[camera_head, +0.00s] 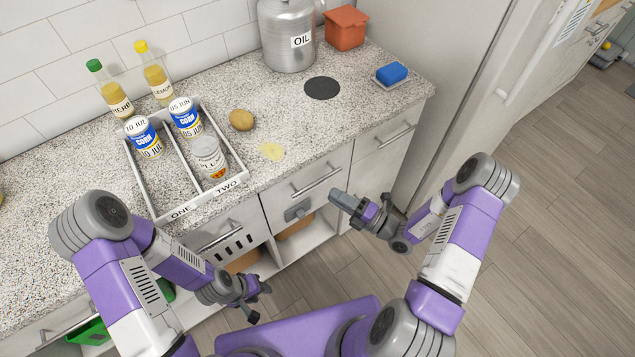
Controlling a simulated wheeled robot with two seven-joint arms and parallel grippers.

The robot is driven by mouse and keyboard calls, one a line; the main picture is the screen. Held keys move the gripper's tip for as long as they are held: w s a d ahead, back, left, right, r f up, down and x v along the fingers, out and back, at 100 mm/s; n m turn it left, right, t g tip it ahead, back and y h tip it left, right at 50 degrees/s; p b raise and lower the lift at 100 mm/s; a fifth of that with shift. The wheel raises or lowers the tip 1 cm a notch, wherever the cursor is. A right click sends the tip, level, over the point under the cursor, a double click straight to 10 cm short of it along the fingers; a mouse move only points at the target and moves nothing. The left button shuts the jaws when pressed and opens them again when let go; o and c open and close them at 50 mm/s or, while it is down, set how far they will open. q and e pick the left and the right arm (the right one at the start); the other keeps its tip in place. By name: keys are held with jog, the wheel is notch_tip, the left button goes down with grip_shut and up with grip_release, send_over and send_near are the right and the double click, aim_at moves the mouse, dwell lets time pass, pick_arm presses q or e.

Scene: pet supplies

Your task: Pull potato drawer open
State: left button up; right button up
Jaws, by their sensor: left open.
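The counter has several drawer fronts, and I can read no potato label on them. The slotted front (236,247) at the left has a bar handle (219,237) and looks closed. The middle drawer (275,204) has a bar handle (318,181) and a grey plate (298,210) below it. It looks closed too. A brown potato (241,120) lies on the counter. My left gripper (258,302) is open and empty, low in front of the slotted front and apart from it. My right gripper (345,203) is in front of the cabinet, right of the middle drawer; its finger gap is unclear.
A divided tray (240,178) marked ONE and TWO holds cans and a jar near the counter's edge. Open floor lies right.

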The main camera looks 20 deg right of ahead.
aim_at(317, 181)
jog(key=b+x, duration=0.1)
jog(key=x, duration=0.6)
jog(key=shift+w+d+r, duration=0.1)
jog(key=shift+w+r, duration=0.1)
jog(key=shift+w, duration=0.15)
jog(key=shift+c, duration=0.3)
grip_shut()
